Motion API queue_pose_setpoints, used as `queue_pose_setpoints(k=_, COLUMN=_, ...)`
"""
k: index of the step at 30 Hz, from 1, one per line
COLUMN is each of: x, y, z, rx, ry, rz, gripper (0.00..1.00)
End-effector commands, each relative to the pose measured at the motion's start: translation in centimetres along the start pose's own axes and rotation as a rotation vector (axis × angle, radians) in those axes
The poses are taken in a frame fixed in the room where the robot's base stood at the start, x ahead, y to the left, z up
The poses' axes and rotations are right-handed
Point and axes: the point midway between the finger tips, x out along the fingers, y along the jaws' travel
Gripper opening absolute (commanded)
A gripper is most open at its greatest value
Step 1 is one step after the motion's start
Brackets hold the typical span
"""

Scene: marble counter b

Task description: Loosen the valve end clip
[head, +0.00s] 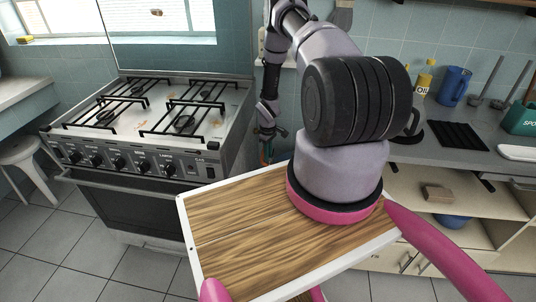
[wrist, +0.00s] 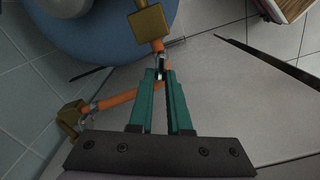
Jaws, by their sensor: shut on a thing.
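My gripper (wrist: 161,72) has its green fingers closed on a small metal clip piece (wrist: 160,65) on the orange hose (wrist: 120,99) in the wrist view. Just above, the hose meets a brass fitting (wrist: 148,22) over a blue rounded body. A thin metal pin (wrist: 177,41) sticks out to the right below this fitting. At lower left, the hose's other end meets a second brass fitting (wrist: 70,118) near the wall, with a metal clip (wrist: 91,109) around it. In the head view, my gripper (head: 265,152) is small and partly hidden behind the board.
The stove (head: 150,115) stands left of my arm and the counter with shelves (head: 440,185) stands right. The blue body (wrist: 100,30) lies close to the fingers. A wooden-topped board (head: 240,235) is in front. Tiled floor (head: 60,245) is free at lower left.

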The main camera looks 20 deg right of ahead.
Motion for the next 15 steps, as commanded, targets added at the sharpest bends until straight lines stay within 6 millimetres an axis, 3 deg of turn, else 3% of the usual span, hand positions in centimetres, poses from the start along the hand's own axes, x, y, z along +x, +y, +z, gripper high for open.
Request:
queue_pose_setpoints(k=9, x=-0.09, y=0.13, z=-0.06, rx=0.0, ry=0.001, rz=0.002, gripper=0.0)
queue_pose_setpoints(k=10, x=-0.08, y=0.13, z=-0.05, rx=0.0, ry=0.001, rz=0.002, gripper=0.28)
queue_pose_setpoints(k=11, x=-0.08, y=0.12, z=-0.05, rx=0.0, ry=0.001, rz=0.002, gripper=0.39)
queue_pose_setpoints(k=12, x=-0.07, y=0.11, z=-0.04, rx=0.0, ry=0.001, rz=0.002, gripper=0.46)
queue_pose_setpoints(k=15, x=-0.05, y=0.08, z=-0.03, rx=0.0, ry=0.001, rz=0.001, gripper=0.46)
